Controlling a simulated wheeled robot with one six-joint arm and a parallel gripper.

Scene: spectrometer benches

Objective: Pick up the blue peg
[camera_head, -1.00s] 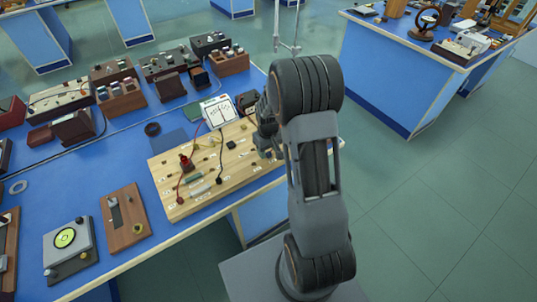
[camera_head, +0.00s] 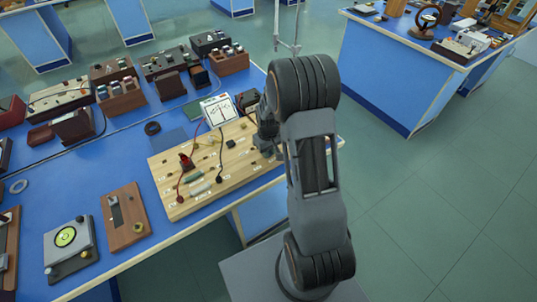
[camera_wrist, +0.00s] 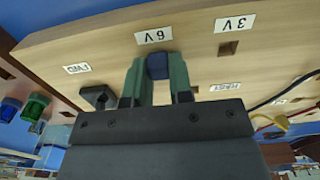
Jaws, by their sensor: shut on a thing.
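The blue peg (camera_wrist: 157,66) shows between the green fingers of my gripper (camera_wrist: 156,78) in the wrist view, just beside the "6V" label on the wooden board. My gripper is shut on the peg. Whether the peg's lower end sits in a hole of the board or is clear of it, I cannot tell. In the head view my arm largely hides my gripper at the right end of the wooden board (camera_head: 205,172), and the peg is not visible there.
The board carries wires, a black block (camera_wrist: 98,96) and labels such as "3V" (camera_wrist: 235,23). A white meter (camera_head: 217,110) stands behind it. A brown wooden plate (camera_head: 125,216) and a grey device (camera_head: 68,240) lie to the left on the blue bench.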

